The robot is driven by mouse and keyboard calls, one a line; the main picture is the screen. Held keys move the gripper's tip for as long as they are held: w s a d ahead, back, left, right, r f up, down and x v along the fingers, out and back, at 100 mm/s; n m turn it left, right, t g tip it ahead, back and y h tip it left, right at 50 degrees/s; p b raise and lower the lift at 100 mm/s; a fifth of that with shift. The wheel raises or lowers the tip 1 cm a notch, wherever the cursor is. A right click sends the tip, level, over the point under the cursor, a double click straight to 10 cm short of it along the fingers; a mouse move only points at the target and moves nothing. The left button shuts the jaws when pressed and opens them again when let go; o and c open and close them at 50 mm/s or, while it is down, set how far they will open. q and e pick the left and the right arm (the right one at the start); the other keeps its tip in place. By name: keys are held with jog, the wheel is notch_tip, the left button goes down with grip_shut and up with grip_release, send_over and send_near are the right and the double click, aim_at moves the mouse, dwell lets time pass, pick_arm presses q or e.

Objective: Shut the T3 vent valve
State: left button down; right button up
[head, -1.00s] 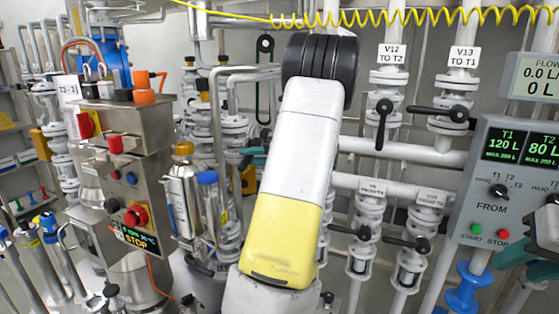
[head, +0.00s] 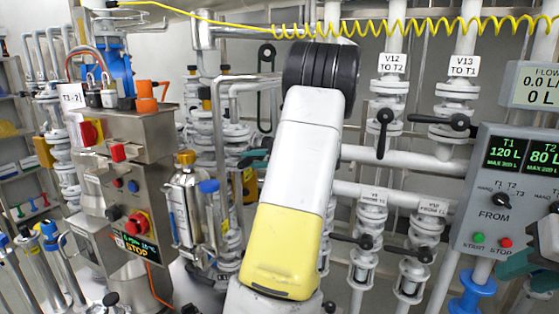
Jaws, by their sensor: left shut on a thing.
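My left arm, white with a yellow cover, stands in the middle of the head view and hides much of what is behind it. A small teal part of my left gripper (head: 255,158) shows just left of the arm, among the white pipes. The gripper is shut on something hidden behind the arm. I cannot make out a T3 vent valve label, so I cannot tell where that valve is. My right gripper (head: 518,262) shows in part as a teal piece at the right edge, in front of the panel's lower right; its jaws are not clear.
Valves V12 (head: 384,118) and V13 (head: 457,122) with black levers stand right of my arm, two more valves below. A grey control panel (head: 480,215) is at the right. A steel cabinet (head: 150,150) and a steel cylinder (head: 184,205) stand left. A yellow coiled hose (head: 430,25) crosses above.

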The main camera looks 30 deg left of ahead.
pick_arm(q)
jog(key=c, duration=1.3)
grip_release()
jog(key=shift+r, duration=0.1)
jog(key=v, duration=0.7)
jog(key=shift+d, duration=0.35)
